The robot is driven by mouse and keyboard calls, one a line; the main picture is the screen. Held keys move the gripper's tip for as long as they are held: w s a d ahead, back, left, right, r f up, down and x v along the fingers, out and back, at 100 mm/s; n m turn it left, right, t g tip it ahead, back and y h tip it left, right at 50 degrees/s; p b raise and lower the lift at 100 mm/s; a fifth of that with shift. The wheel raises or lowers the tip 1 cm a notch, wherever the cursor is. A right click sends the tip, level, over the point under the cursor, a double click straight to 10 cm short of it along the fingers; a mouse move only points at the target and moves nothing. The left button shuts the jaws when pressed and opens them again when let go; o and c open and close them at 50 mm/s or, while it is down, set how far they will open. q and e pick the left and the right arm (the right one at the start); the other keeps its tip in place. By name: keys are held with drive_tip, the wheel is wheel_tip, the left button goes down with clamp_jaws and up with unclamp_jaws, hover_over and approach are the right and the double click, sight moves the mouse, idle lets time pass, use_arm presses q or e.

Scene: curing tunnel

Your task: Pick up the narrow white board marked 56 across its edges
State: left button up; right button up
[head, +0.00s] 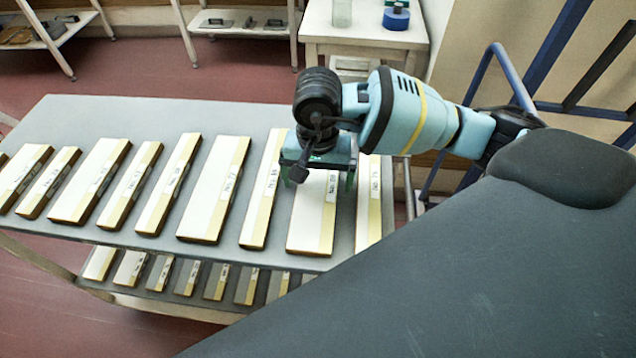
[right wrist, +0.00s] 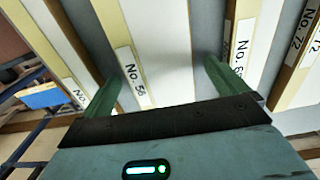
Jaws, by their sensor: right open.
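A white board (head: 308,222) with a cream strip lies flat on the upper shelf, under my right gripper (head: 320,178). It looks wider than the boards on either side. In the right wrist view this board (right wrist: 165,50) carries a label that seems to read No. 56, its last digit blurred. My right gripper is open, with one green finger by each long edge of the board. I cannot tell whether the fingers touch it or how far down they reach. The gripper hides the board's far end in the head view. My left gripper is not in view.
Similar boards, wide and narrow, lie in a row on the grey shelf (head: 90,112), with narrow gaps. The closest neighbours are a narrow board (head: 262,200) on the left and another (head: 368,205) on the right. A lower shelf holds more boards. Blue rails (head: 545,60) stand at right.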

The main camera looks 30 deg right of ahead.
drive_tip(key=c, duration=1.2)
drive_tip(key=shift+o, duration=0.2)
drive_tip(key=shift+r, duration=0.1)
